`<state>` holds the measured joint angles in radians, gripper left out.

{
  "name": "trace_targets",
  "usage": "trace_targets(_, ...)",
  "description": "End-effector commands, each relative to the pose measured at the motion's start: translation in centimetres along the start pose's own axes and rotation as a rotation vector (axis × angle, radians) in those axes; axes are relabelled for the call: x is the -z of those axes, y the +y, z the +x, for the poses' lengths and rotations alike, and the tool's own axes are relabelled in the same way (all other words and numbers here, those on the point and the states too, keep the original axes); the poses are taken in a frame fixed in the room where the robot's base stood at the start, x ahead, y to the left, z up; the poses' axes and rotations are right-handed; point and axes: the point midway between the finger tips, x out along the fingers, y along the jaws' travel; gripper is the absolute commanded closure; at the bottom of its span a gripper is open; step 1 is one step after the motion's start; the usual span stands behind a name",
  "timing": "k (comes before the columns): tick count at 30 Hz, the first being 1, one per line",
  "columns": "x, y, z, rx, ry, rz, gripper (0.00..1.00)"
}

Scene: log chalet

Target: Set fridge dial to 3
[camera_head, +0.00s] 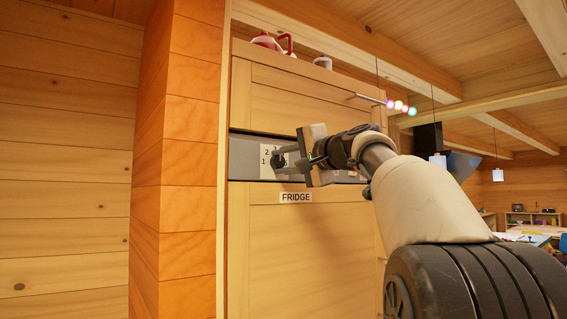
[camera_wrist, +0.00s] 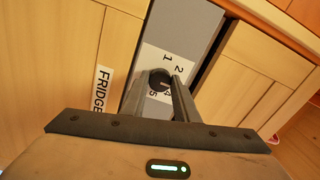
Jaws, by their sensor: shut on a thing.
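The fridge dial (camera_head: 278,161) is a small dark round knob on a white number plate, set in a grey strip between two wooden panels. The dial also shows in the wrist view (camera_wrist: 158,77), between my fingertips. My gripper (camera_head: 288,160) is shut on the dial; the wrist view shows its two fingers (camera_wrist: 160,83) on either side.
A FRIDGE label (camera_head: 296,197) is on the lower wooden panel (camera_head: 300,250). A red and white kettle-like object (camera_head: 268,42) and a small grey item (camera_head: 323,62) stand on top of the cabinet. A log wall corner (camera_head: 180,160) stands close on the left.

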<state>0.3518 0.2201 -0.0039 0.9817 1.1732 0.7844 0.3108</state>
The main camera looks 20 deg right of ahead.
Motion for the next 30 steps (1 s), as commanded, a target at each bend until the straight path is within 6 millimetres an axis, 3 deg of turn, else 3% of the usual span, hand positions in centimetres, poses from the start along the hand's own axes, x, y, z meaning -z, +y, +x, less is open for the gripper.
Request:
trace_targets(7,0.0,-0.2,0.0,0.003,0.001,0.000,0.95)
trace_targets(8,0.0,-0.2,0.0,0.003,0.001,0.001,0.69)
trace_targets(11,0.0,-0.2,0.0,0.003,0.001,0.001,0.54)
trace_targets(22,0.0,0.0,-0.5,0.001,0.001,0.001,0.54)
trace_targets(26,0.1,0.0,-2.3,0.001,0.004,0.000,0.54)
trace_targets(30,0.1,0.1,-5.5,0.001,0.006,0.000,0.54)
